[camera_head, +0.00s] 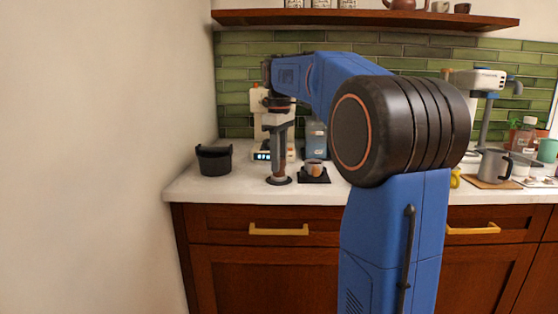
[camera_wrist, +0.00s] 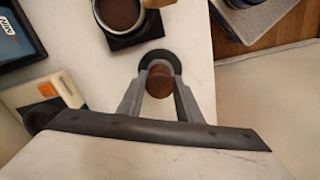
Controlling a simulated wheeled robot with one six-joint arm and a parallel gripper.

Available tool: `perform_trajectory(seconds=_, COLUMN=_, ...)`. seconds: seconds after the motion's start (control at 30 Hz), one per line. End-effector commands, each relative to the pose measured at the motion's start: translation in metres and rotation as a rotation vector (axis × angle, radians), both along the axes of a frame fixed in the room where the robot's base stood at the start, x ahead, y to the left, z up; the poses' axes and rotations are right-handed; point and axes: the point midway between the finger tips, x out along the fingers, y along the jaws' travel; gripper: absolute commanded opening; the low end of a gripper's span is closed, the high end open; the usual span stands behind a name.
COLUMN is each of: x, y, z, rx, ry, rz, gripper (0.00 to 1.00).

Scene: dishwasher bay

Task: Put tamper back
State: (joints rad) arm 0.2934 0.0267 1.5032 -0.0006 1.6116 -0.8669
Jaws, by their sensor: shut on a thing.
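The tamper (camera_wrist: 160,82) has a rounded brown handle and shows from above in the wrist view. My gripper (camera_wrist: 161,68) is shut on this handle, one grey finger on each side. A round dark disc (camera_wrist: 153,57) shows around and below the fingertips. In the head view my gripper (camera_head: 278,166) points straight down at the counter, and a round dark disc (camera_head: 278,181) lies under it. The tamper's handle is mostly hidden by the fingers there. I cannot tell whether its underside touches the disc.
A cup with brown contents (camera_head: 314,167) stands on a black square mat (camera_head: 313,178), close right of my gripper. A black open container (camera_head: 214,160) stands left. A white machine (camera_head: 258,130) is behind. The counter's front edge (camera_head: 230,198) is near. A metal jug (camera_head: 492,165) stands far right.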

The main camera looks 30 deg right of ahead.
Motion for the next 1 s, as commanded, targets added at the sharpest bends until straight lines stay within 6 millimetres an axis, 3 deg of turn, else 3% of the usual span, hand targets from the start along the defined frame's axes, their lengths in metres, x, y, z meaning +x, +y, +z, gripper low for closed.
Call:
perform_trajectory(seconds=0.03, x=0.000, y=0.000, z=-0.001, rx=0.000, ry=0.000, rz=0.000, gripper=0.10)
perform_trajectory(seconds=0.07, x=0.000, y=0.000, z=-0.002, rx=0.000, ry=0.000, rz=0.000, gripper=0.34)
perform_trajectory(seconds=0.13, x=0.000, y=0.000, z=-0.001, rx=0.000, ry=0.000, rz=0.000, gripper=0.51)
perform_trajectory(seconds=0.57, x=0.000, y=0.000, z=0.006, rx=0.000, ry=-0.001, rz=0.000, gripper=0.51)
perform_trajectory(seconds=1.0, x=0.001, y=0.000, z=0.084, rx=-0.001, ry=-0.003, rz=0.000, gripper=0.51)
